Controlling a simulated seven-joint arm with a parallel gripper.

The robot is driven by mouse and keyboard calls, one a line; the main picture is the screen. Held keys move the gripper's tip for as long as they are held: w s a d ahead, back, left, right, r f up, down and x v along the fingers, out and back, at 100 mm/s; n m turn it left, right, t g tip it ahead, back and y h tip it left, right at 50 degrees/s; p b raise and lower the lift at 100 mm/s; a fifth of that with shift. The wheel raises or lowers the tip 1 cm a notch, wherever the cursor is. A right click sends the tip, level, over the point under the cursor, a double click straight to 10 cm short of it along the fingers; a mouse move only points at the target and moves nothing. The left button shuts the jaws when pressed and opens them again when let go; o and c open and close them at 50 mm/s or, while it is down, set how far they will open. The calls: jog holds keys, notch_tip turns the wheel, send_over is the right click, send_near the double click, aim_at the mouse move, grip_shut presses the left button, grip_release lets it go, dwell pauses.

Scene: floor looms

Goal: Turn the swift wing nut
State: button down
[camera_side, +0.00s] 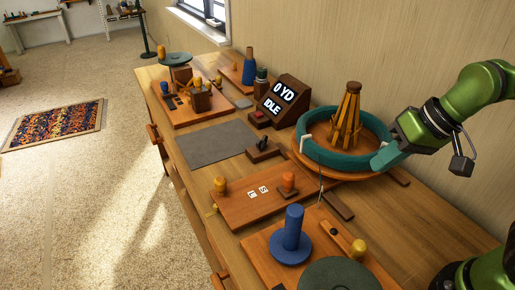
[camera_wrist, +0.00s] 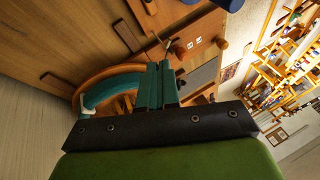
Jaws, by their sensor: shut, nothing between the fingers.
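The swift (camera_side: 346,122) is a cone of orange-yellow wooden slats with an orange knob on top. It stands in the middle of a thick teal yarn ring (camera_side: 318,157) on a round wooden base (camera_side: 312,170). I cannot make out the wing nut for sure in either view. My gripper (camera_side: 378,163) has teal fingers and is at the right front edge of the ring, overlapping it in the side view; I cannot tell if they touch. In the wrist view my gripper (camera_wrist: 158,66) is shut and empty, with the teal ring (camera_wrist: 100,93) partly hidden behind it.
A display (camera_side: 282,99) reading "0 YD IDLE" stands left of the swift. A board with two pegs (camera_side: 248,203) and a blue spool (camera_side: 291,238) lie in front. A grey mat (camera_side: 208,145) leaves flat room. The wall is close behind the swift.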

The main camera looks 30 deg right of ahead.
jog(key=w+a+f+m+g+h, duration=0.1)
jog(key=w+a+f+m+g, duration=0.15)
jog(key=w+f, duration=0.45)
jog(key=m+t+h, duration=0.4)
jog(key=m+t, duration=0.1)
jog(key=m, duration=0.2)
send_near(263, 148)
jog(key=shift+n, duration=0.25)
jog(key=f, duration=0.1)
jog(key=d+f, duration=0.1)
jog(key=f, duration=0.1)
jog(key=d+f, duration=0.1)
jog(key=f, duration=0.1)
jog(key=shift+d, duration=0.25)
jog(key=shift+w+a+r, duration=0.25)
jog(key=shift+w+a, duration=0.35)
jog(key=shift+w, duration=0.35)
jog(key=shift+w+a, duration=0.3)
jog(key=shift+w, duration=0.35)
jog(key=shift+a, duration=0.15)
jog(key=shift+m+h, duration=0.4)
jog(key=shift+m, duration=0.3)
